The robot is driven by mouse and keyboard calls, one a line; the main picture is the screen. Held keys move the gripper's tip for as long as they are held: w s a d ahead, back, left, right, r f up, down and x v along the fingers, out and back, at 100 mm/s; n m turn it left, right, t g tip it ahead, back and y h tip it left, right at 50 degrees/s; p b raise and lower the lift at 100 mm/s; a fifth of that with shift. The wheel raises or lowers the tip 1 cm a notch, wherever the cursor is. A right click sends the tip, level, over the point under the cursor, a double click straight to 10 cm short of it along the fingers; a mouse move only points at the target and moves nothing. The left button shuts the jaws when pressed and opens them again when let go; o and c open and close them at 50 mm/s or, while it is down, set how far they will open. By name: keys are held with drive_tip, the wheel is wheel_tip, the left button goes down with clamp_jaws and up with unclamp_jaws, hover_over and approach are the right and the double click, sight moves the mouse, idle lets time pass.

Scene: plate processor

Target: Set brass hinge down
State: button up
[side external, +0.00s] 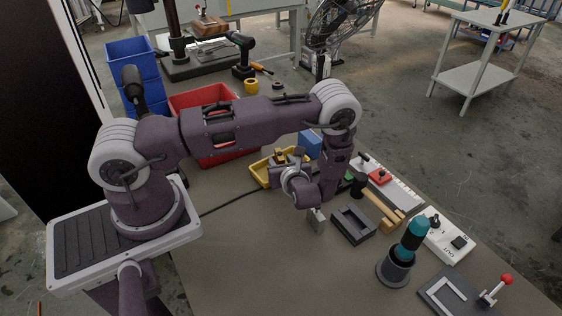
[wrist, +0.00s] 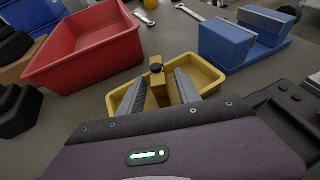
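A brass-coloured piece with a dark round knob, which I take to be the brass hinge (wrist: 158,88), stands upright between the two grey fingers of my gripper (wrist: 161,80) in the wrist view. The fingers are apart, one on each side of it and close to it; whether both touch it is not clear. The brass piece shows small in the side view (side external: 280,157), over the yellow tray (side external: 258,178). The tray also shows in the wrist view (wrist: 208,76), around and behind the piece. The piece's lower end is hidden, so I cannot tell whether it rests on the tray floor.
A red bin (wrist: 85,45) stands left of the tray and a blue block-like fixture (wrist: 245,42) right of it. A black rectangular holder (side external: 353,226), a mallet (side external: 380,210) and a teal-topped tool (side external: 410,240) stand right of my arm. The near tabletop is clear.

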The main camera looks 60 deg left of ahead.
drive_tip(key=shift+d+r, duration=0.15)
drive_tip(key=shift+r, duration=0.05)
drive_tip(key=v, duration=1.1)
drive_tip(key=s+d+r+n+g+h, duration=0.1)
drive_tip(key=s+r+n+g+h, duration=0.2)
drive_tip(key=r, duration=0.4)
drive_tip(key=s+r+n+h, duration=0.1)
drive_tip(key=s+r+n, duration=0.2)
drive_tip(key=r+n, duration=0.3)
drive_tip(key=s+d+r+n+g+h, duration=0.1)
drive_tip(key=s+r+n+g, duration=0.2)
drive_tip(key=r, duration=0.4)
drive_tip(key=s+d+r+n+t+h, duration=0.7)
drive_tip(key=s+d+r+n, duration=0.1)
drive_tip(key=s+r+n, duration=0.1)
drive_tip(key=shift+s+r+t+h, duration=0.3)
drive_tip(key=shift+s+r+h, duration=0.1)
drive_tip(key=shift+s+r, duration=0.2)
